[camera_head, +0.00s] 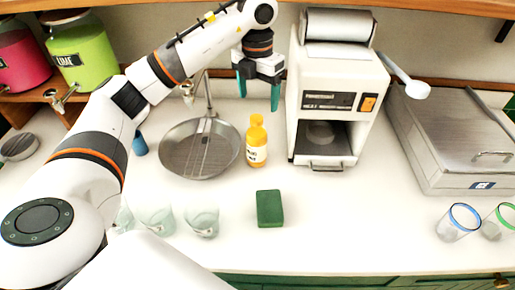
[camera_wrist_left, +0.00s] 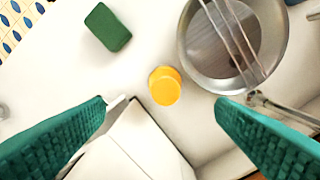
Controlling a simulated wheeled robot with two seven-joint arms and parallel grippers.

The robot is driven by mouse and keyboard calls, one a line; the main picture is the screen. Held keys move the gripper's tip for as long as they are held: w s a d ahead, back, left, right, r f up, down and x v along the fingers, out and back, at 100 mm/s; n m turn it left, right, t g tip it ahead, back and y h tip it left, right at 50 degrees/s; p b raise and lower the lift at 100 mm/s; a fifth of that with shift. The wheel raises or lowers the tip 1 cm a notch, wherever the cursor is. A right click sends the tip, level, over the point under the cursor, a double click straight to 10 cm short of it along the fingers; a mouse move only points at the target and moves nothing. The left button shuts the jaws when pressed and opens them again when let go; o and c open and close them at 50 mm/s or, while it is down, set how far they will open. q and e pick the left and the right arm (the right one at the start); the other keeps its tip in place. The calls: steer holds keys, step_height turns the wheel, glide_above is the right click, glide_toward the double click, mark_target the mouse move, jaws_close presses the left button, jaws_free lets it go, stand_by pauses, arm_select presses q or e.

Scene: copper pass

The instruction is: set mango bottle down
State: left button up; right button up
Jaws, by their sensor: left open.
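The mango bottle (camera_head: 256,146), yellow-orange with a white label, stands upright on the white counter between the round metal sink and the white machine. In the left wrist view its orange cap (camera_wrist_left: 165,86) shows from above, between and beyond the fingertips. My left gripper (camera_head: 258,88) is open and empty, above and behind the bottle and apart from it. Its two teal fingers (camera_wrist_left: 160,120) are spread wide in the left wrist view. My right gripper is in neither view.
The metal sink (camera_head: 176,155) with its tap is left of the bottle. The white machine (camera_head: 335,100) stands close on the right. A green sponge (camera_head: 270,209) lies in front, with several clear glasses (camera_head: 203,222) to its left. The counter front right of the sponge is clear.

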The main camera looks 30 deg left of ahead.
mark_target(257, 126)
arm_select(q)
step_height(257, 126, down, 5)
steer(key=shift+s+f+p, duration=0.1)
steer(key=shift+s+p, duration=0.05)
steer(key=shift+p, duration=0.8)
steer(key=shift+f, duration=0.25)
steer(key=f+p, duration=0.2)
steer(key=f, duration=0.3)
steer(key=shift+w+a+p, duration=0.2)
steer(key=shift+a+p, duration=0.1)
steer(key=shift+p, duration=0.1)
steer(key=shift+f, duration=0.25)
steer(key=shift+w, duration=0.1)
jaws_close()
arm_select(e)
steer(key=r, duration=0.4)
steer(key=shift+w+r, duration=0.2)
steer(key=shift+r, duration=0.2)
arm_select(q)
steer(key=shift+r, duration=0.1)
